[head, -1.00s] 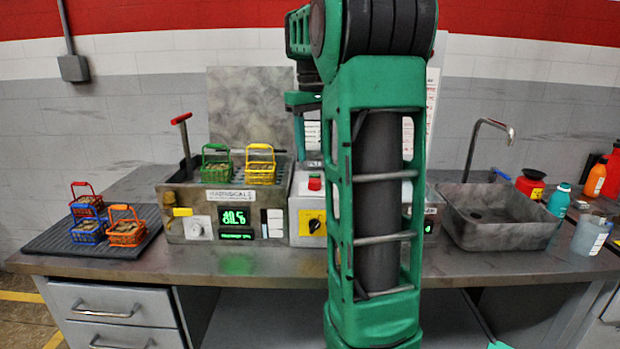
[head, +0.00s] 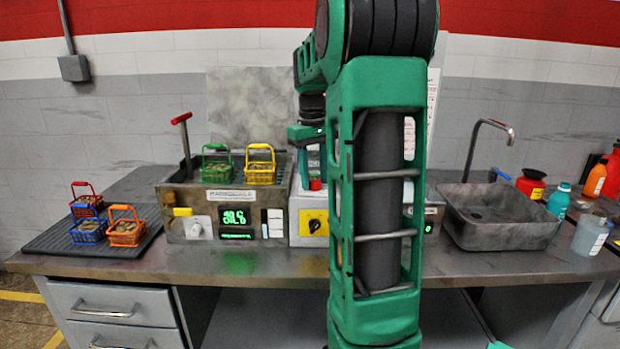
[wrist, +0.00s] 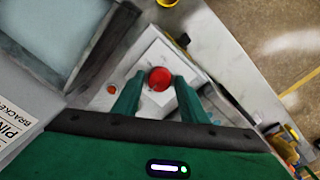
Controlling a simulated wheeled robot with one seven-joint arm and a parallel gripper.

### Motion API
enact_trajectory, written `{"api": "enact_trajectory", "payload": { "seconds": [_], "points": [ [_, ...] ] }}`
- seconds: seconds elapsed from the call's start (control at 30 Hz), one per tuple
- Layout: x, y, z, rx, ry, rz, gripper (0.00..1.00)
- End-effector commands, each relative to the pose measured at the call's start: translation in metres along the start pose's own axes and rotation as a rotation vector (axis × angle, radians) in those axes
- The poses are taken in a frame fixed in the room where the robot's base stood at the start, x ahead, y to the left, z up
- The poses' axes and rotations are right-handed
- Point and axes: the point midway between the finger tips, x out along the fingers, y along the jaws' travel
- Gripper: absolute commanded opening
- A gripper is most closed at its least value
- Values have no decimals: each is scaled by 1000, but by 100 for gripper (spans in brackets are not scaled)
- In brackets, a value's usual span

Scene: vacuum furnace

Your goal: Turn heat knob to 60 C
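The heat unit (head: 180,198) stands left of centre on the bench. Its front has a white round knob (head: 197,227) and a lit green display (head: 236,217) with digits too blurred to read surely. Which knob is the heat knob is not labelled legibly; a black rotary switch on a yellow plate (head: 313,222) is on the box to the right. My gripper (wrist: 158,78) is open, its two fingers on either side of a red button (wrist: 159,78) on top of that box. Whether they touch it I cannot tell. In the head view the gripper (head: 312,172) is partly behind my arm.
A green basket (head: 216,167) and a yellow basket (head: 260,168) are at the heat unit's top. Several baskets stand on a dark mat (head: 45,238) at left. A red-handled lever (head: 182,120) rises behind the unit. A sink (head: 500,215) is at right.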

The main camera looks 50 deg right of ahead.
Motion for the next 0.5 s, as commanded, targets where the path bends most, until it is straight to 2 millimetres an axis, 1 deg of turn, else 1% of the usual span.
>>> {"api": "enact_trajectory", "payload": {
  "seconds": [0.03, 0.07, 0.1, 0.13, 0.17, 0.2, 0.5],
  "points": [
    [0, 0, 0, 0, 0, 0, 26],
    [0, 0, 0, 0, 0, 0, 19],
    [0, 0, 0, 0, 0, 0, 9],
    [0, 0, 0, 0, 0, 0, 6],
    [0, 0, 0, 0, 0, 0, 6],
    [-1, -4, 1, -1, 0, 0, 6],
    [0, -1, 0, 48, -4, -1, 6]
  ]
}}
